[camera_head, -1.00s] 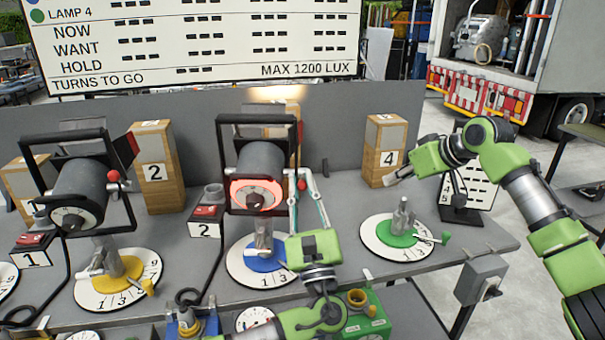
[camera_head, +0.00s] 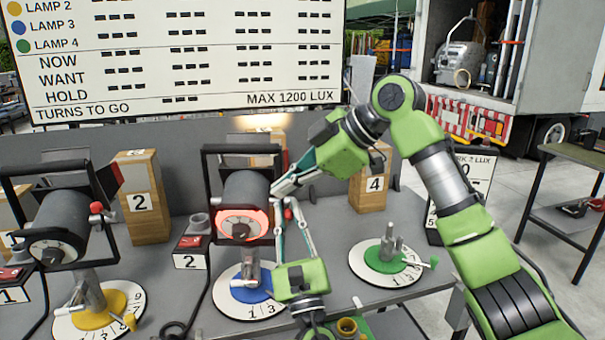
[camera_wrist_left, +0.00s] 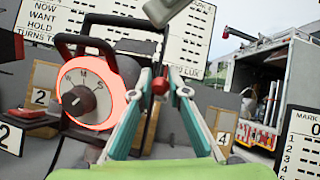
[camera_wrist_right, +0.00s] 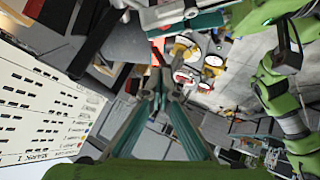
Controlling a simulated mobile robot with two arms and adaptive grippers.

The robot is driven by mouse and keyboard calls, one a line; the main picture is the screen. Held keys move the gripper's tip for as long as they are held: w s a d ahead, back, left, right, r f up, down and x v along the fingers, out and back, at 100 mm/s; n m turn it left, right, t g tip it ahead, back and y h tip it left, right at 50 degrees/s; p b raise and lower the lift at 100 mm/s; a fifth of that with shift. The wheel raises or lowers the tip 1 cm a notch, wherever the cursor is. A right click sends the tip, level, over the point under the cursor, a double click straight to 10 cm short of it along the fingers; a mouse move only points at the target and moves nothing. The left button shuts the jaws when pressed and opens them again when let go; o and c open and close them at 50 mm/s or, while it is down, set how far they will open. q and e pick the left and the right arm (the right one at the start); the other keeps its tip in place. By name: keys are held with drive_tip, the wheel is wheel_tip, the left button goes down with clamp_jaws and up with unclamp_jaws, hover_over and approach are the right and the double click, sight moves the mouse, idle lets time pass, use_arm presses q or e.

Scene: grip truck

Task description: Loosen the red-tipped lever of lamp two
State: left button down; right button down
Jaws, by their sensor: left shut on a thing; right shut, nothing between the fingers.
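The middle lamp (camera_head: 246,192), a grey cylinder with a glowing red-rimmed dial, hangs in a black yoke above a blue disc (camera_head: 250,290). Its red-tipped lever (camera_head: 288,214) is on the yoke's right side. My left gripper (camera_head: 287,207) reaches up from below, shut on the red tip (camera_wrist_left: 160,86), which shows between its fingertips in the left wrist view. My right gripper (camera_head: 275,189) is shut and empty, its fingertips beside the yoke's right side, just above the lever; whether they touch the yoke is unclear. Its closed fingers also show in the right wrist view (camera_wrist_right: 160,75).
A second lamp (camera_head: 57,225) with its own red-tipped lever stands at left over a yellow disc (camera_head: 95,318). A switch box marked 2 (camera_head: 190,262) and wooden blocks 2 (camera_head: 145,203) and 4 (camera_head: 372,190) stand nearby. A green disc (camera_head: 385,262) is at right.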

sight(289, 204)
drive_tip(key=f, duration=0.1)
drive_tip(key=w+f, duration=0.1)
drive_tip(key=f, duration=0.1)
drive_tip(key=w+f, duration=0.1)
drive_tip(key=shift+d+f, duration=0.25)
drive_tip(key=shift+f, duration=0.15)
drive_tip(key=shift+f, duration=0.1)
